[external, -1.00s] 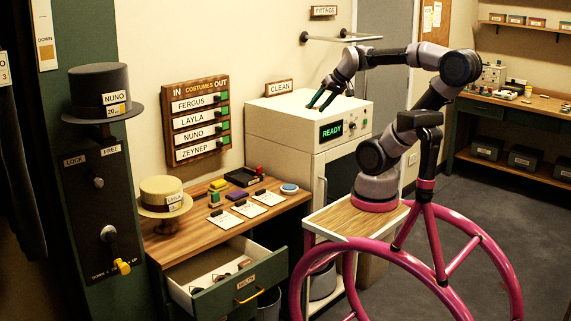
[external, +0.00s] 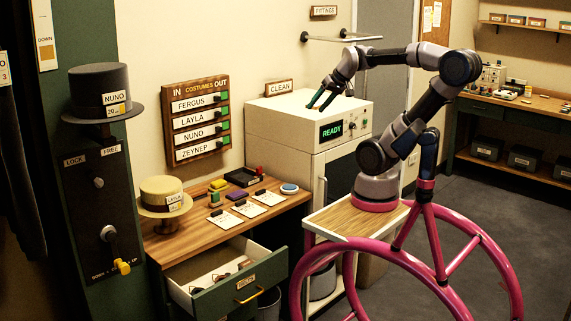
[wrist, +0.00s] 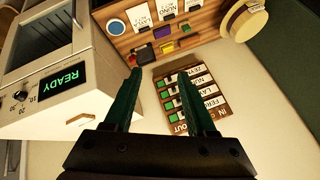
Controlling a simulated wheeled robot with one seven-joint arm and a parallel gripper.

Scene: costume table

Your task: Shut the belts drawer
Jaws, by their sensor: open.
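The belts drawer (external: 226,306) is a green-fronted drawer under the wooden desk. The drawer is not in the wrist view.
The desk top (external: 205,240) holds a straw hat (external: 164,196), cards, stamps and a blue round pad. The white cabinet (external: 300,130) showing READY stands right of the desk. My pink wheeled base is at the front right. A bin stands beside the drawer.

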